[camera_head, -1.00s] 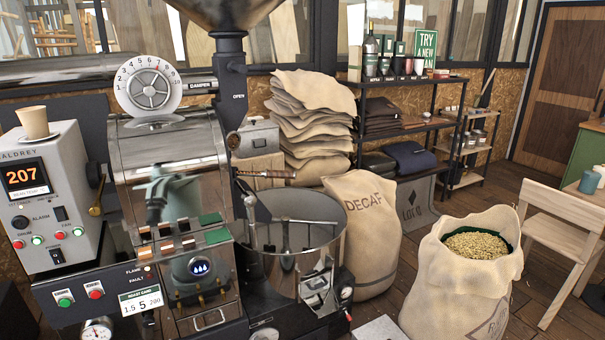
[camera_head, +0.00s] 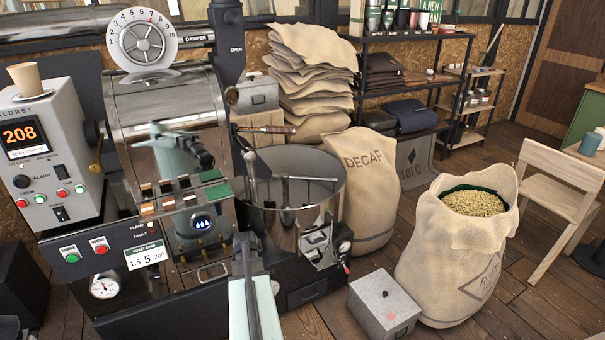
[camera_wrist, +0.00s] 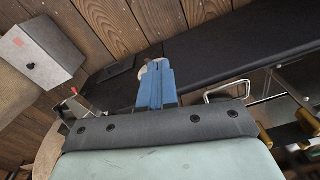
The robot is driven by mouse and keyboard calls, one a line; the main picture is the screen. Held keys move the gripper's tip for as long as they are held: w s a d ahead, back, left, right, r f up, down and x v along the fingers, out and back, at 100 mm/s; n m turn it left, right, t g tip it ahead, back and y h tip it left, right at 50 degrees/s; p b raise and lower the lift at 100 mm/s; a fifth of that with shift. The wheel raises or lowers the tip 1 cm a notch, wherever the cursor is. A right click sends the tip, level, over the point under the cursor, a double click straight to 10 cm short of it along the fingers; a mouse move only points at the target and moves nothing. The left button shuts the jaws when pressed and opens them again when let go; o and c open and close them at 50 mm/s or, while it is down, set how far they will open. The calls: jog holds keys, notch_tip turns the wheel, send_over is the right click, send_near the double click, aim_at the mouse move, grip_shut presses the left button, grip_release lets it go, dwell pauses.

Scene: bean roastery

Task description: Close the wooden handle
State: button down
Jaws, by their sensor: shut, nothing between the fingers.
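A wooden handle (camera_head: 265,129) with a metal end lies roughly level in the head view, above the back of the round metal cooling pan (camera_head: 290,195) and beside the roaster's front. My gripper (camera_wrist: 155,68) shows in the wrist view, its blue fingers together and empty. A small rounded brown and pale thing shows just past the fingertips; I cannot tell what it is or whether they touch it. In the head view a pale part of my arm (camera_head: 255,308) shows low in the middle, and the fingers are not clearly seen. The wooden handle is not identifiable in the wrist view.
The roaster's control box (camera_head: 45,150) stands at left. A grey box (camera_head: 384,305) sits on the floor, also in the wrist view (camera_wrist: 42,52). A sack of beans (camera_head: 455,260) and the DECAF sack (camera_head: 365,190) stand right of the pan. Plank floor lies between them.

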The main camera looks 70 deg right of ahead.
jog(key=s+d+r+m+t+h, duration=0.1)
jog(key=s+d+r+m+h, duration=0.1)
jog(key=s+d+r, duration=0.65)
jog(key=s+d+r+m+h, duration=0.1)
jog(key=s+d+r, duration=0.3)
jog(key=d+r, duration=0.8)
jog(key=s+d+r+m+t+h, duration=0.1)
jog(key=s+d+r+m+h, duration=0.1)
jog(key=s+d+r, duration=0.7)
jog(key=w+d+r+t, duration=0.1)
jog(key=d+r, duration=0.2)
jog(key=r, duration=0.8)
jog(key=d+r+t, duration=0.1)
jog(key=d+r, duration=0.2)
jog(key=r, duration=0.8)
jog(key=w+f+n+t+y, duration=0.1)
jog(key=w+f+n+t, duration=0.1)
jog(key=w+f, duration=0.5)
jog(key=shift+w+f+y, duration=0.35)
jog(key=shift+w+y, duration=0.05)
jog(key=shift+w, duration=2.45)
